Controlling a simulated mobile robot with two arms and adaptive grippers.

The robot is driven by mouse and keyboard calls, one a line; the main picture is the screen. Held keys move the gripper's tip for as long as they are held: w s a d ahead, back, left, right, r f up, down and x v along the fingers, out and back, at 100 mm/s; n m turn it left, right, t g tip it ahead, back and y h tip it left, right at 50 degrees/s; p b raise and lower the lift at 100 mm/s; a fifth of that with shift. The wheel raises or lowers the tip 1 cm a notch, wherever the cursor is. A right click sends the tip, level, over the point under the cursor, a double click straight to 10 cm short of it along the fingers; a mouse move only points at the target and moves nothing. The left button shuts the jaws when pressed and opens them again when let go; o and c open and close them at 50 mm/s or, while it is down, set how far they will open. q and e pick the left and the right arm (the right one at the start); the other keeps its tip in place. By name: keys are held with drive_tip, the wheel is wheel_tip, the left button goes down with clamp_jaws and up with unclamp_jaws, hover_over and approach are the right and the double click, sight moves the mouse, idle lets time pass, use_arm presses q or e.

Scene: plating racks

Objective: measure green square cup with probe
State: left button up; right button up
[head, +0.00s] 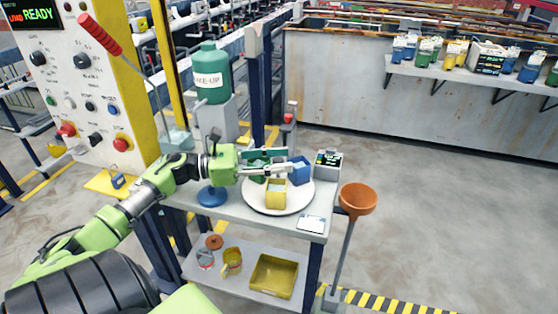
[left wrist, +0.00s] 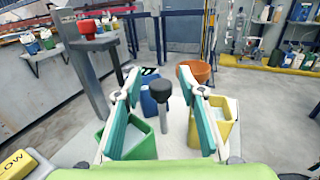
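A white round plate (head: 293,206) on the small table carries a green square cup, a yellow square cup (head: 276,193) and a blue square cup (head: 300,172). In the head view my gripper mostly hides the green cup. In the left wrist view the green cup (left wrist: 138,138) is at the left, the yellow cup (left wrist: 223,118) at the right and the blue cup (left wrist: 149,101) farther off. A black-topped grey post (left wrist: 162,94) stands among them. My left gripper (left wrist: 162,112) is open above the plate, teal fingers apart, the post showing between them. I cannot make out a probe for certain.
An orange funnel (head: 357,199) on a stand is right of the table. A green bottle (head: 211,75) stands behind. The lower shelf holds a yellow tray (head: 274,276).

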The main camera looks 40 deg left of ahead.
use_arm(q)
wheel_tip(320, 180, up, 10)
idle(0.7)
drive_tip(key=shift+d, duration=0.1)
